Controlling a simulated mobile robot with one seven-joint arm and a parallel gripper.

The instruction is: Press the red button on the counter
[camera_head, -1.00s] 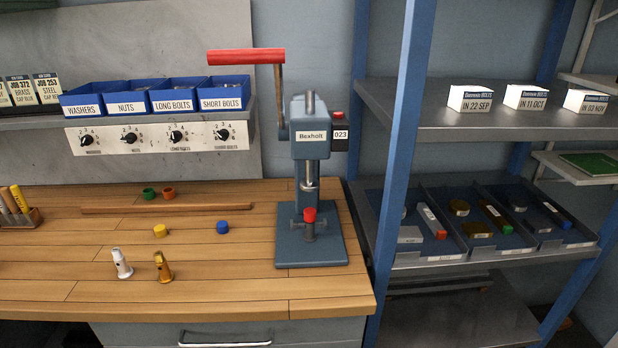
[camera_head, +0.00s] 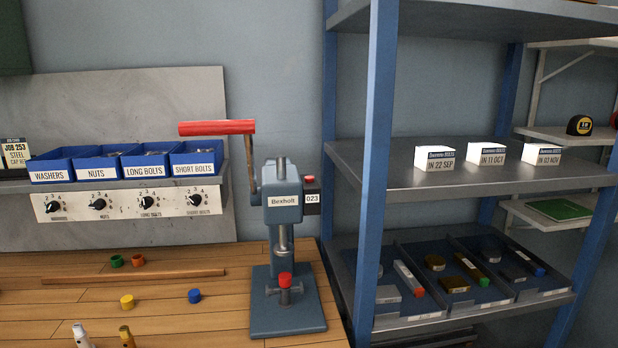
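A dark counter box (camera_head: 312,196) with a white "023" readout is mounted on the right side of the blue Bexholt press (camera_head: 283,203). A small red button (camera_head: 309,179) sits on top of this box. The press stands on the wooden bench, with a red-handled lever (camera_head: 217,128) reaching out to the left at its top. A separate red cap (camera_head: 285,280) sits on the part at the press base. My gripper is not in view.
Blue bins (camera_head: 147,165) stand on a ledge above a panel of knobs (camera_head: 122,203). A blue shelf post (camera_head: 378,180) stands right of the press, with shelves holding white boxes (camera_head: 486,154) and trays. Small coloured caps (camera_head: 195,296) lie on the bench (camera_head: 60,315).

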